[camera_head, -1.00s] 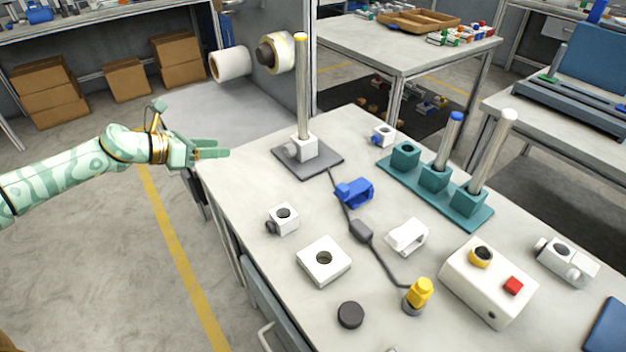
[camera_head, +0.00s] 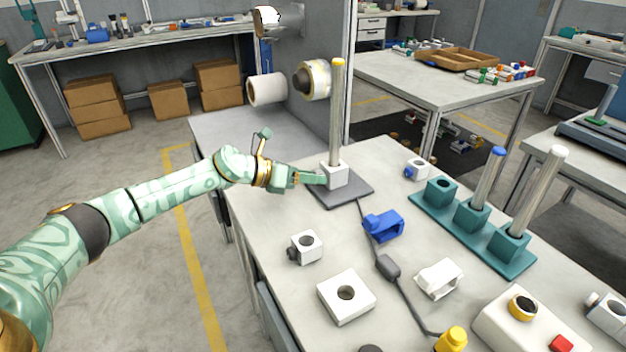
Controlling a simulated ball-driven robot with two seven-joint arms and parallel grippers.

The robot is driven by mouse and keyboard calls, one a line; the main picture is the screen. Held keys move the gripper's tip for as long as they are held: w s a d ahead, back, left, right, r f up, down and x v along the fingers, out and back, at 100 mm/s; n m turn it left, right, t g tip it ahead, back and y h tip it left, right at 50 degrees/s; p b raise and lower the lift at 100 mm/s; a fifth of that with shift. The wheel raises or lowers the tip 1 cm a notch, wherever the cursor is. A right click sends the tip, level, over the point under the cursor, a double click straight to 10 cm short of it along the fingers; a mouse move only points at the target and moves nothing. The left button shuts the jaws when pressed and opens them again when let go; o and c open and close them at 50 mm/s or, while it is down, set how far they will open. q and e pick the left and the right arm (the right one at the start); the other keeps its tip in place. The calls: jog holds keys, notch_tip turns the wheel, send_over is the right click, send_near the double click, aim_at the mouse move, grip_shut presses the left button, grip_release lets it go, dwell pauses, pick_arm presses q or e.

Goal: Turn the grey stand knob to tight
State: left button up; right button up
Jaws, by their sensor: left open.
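The stand is a dark grey base plate (camera_head: 352,191) with a white block (camera_head: 338,174) and an upright metal pole (camera_head: 336,115) with a yellow top. The grey knob is on the left side of the block; my left gripper's fingers now hide most or all of it. My left gripper (camera_head: 316,180) is open, reaching in from the left with its fingertips right beside the block at the knob. Whether the fingers touch the knob, I cannot tell. My right gripper is not in view.
A blue clamp (camera_head: 384,225), a white block with a dark knob (camera_head: 306,246) and a white square block (camera_head: 346,297) lie nearer on the table. A teal rack (camera_head: 472,233) with poles stands to the right. A cable runs from the stand's base. Paper rolls (camera_head: 268,89) hang behind.

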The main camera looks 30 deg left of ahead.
pick_arm(q)
jog(key=shift+w+d+f, duration=0.1)
jog(key=shift+w+d, duration=0.2)
jog(key=shift+w, duration=0.05)
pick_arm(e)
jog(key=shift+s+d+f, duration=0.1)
pick_arm(q)
jog(key=c, duration=1)
